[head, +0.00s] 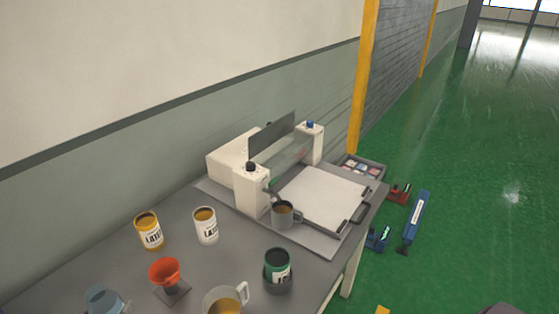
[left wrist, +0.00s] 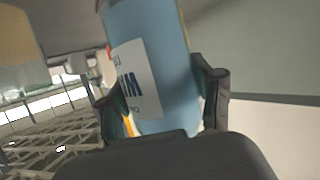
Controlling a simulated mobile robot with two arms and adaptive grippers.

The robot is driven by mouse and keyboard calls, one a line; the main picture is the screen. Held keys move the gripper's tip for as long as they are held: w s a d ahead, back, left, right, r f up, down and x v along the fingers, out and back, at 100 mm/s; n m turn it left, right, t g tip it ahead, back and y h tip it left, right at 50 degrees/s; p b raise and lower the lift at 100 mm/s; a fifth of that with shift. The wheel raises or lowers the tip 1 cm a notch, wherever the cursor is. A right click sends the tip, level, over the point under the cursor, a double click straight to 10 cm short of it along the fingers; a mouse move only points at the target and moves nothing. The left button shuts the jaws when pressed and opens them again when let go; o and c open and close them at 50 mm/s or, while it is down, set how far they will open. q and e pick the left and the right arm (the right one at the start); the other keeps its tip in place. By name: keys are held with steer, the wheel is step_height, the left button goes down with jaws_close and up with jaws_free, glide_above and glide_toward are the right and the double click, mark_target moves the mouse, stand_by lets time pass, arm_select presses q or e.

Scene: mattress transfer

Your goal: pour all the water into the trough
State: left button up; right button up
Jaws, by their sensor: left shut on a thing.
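A light blue can with a white label (left wrist: 145,75) is between the two fingers of my left gripper (left wrist: 162,95) in the left wrist view. The gripper is shut on it. In the head view the blue can (head: 103,299) shows at the bottom left, cut by the frame edge, and looks tilted. I cannot tell whether it holds water. A white machine (head: 250,190) with a clear panel between two posts stands at the back of the table; any trough in it is hard to make out. My right gripper is not in view.
On the grey table (head: 115,275) stand a yellow can (head: 149,232), a white can (head: 205,226), a red funnel (head: 164,270), a green can (head: 277,267), a clear jug (head: 224,303) and a grey mug (head: 282,215). A wall runs behind. Green floor lies right.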

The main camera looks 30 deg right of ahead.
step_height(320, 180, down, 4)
steer(key=b, duration=0.4)
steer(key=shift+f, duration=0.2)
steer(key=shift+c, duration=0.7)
arm_select(q)
steer(key=s+a+f+n+t+y, duration=0.1)
steer(key=s+a+n+y, duration=0.2)
steer(key=s, duration=0.6)
steer(key=s+a+f+n+y, duration=0.1)
steer(key=s+a+n+y, duration=0.1)
steer(key=s, duration=0.7)
steer(key=a+y, duration=0.1)
steer(key=a, duration=0.1)
steer(key=shift+s+a+f+n+t, duration=0.15)
steer(key=shift+a+n+t, duration=0.25)
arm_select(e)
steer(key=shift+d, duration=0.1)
